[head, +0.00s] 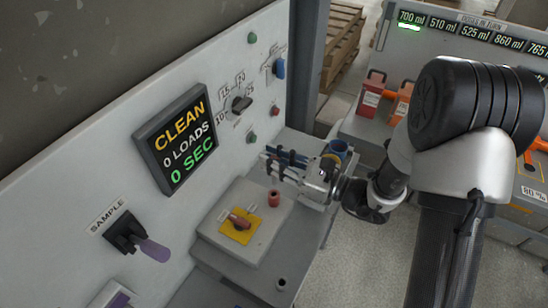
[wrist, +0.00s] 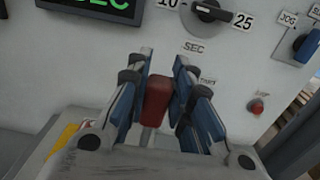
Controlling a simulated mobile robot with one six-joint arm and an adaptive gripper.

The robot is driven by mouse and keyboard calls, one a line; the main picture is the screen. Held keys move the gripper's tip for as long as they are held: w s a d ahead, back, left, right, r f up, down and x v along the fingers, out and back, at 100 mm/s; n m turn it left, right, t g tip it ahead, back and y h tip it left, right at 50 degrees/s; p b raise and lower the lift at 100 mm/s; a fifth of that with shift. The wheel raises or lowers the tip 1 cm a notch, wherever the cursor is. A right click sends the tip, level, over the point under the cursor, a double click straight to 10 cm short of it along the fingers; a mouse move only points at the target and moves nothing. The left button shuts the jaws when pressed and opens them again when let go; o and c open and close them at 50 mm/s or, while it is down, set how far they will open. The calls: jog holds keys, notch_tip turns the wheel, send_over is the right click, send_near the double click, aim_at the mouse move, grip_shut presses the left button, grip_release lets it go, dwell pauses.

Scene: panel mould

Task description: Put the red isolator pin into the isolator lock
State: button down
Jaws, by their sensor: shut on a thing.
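My gripper (wrist: 157,88) is shut on the red isolator pin (wrist: 157,102), whose red block sits between the blue finger pads. A grey part shows just below the red block. In the head view my gripper (head: 270,164) reaches left toward the panel, above the grey box; I cannot clearly make out the pin between its fingers there. On the box stands a short red cylinder (head: 274,198), below the fingertips, which may be the isolator lock. Left of it is a red rotary handle (head: 240,219) on a yellow plate (head: 241,233).
The upright panel carries a display (head: 174,138), a dial (head: 241,104) and a purple-handled sample lever (head: 152,249). A small grey socket (head: 282,284) is on the shelf in front of the box (head: 265,238).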

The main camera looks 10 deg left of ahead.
aim_at(274, 183)
jog(key=shift+f+b, duration=1.2)
jog(key=shift+f, duration=0.65)
jog(key=shift+f+b, duration=2.15)
jog(key=shift+f, duration=0.65)
jog(key=c, duration=1.3)
grip_release()
jog(key=shift+c, duration=0.2)
jog(key=v, duration=1.2)
